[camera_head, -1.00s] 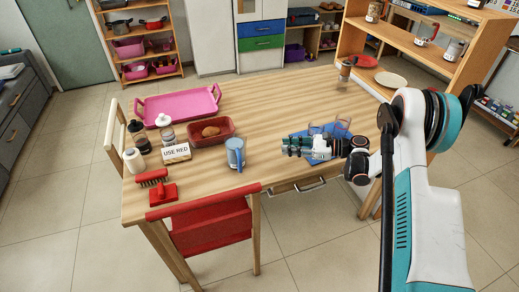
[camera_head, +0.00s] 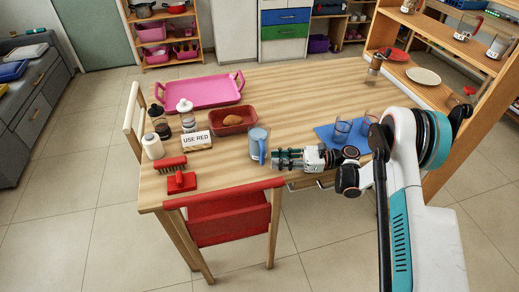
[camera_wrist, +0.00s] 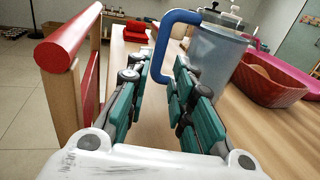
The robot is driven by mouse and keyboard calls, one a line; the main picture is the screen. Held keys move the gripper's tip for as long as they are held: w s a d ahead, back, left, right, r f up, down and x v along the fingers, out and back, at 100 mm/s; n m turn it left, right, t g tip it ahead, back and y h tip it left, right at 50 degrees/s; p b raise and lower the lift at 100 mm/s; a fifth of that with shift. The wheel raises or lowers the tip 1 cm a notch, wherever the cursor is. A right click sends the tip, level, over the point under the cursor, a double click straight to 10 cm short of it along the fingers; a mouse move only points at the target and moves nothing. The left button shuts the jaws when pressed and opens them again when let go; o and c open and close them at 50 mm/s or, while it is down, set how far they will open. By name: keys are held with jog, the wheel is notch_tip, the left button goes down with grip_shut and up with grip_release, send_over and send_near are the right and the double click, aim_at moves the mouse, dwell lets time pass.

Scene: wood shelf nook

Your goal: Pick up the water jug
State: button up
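The water jug (camera_head: 257,138) is a translucent blue-grey jug standing upright on the wooden table, near its front edge. Its blue handle faces my gripper. My gripper (camera_head: 276,158) is just right of the jug, low over the table. In the wrist view the jug (camera_wrist: 215,58) stands ahead and to the right, with its blue handle (camera_wrist: 160,58) in line with the gap between my fingers. My gripper (camera_wrist: 158,78) is open there, with nothing gripped. I cannot tell how far the handle reaches between the fingertips.
A red chair (camera_head: 228,218) stands at the front edge, close left in the wrist view. A red basket (camera_head: 234,129) and a "USE RED" sign (camera_head: 197,141) are beyond the jug. Glasses (camera_head: 343,131) stand on a blue mat (camera_head: 324,135) behind my gripper.

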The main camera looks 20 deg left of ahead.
aim_at(262, 160)
jog(key=b+x, duration=0.1)
jog(key=x, duration=0.1)
jog(key=b+x, duration=0.1)
jog(key=x, duration=0.2)
jog(key=shift+s+f, duration=0.1)
jog(key=shift+s, duration=0.15)
jog(key=shift+s+a+b, duration=0.1)
jog(key=shift+a+b, duration=0.2)
jog(key=shift+a, duration=0.1)
grip_shut()
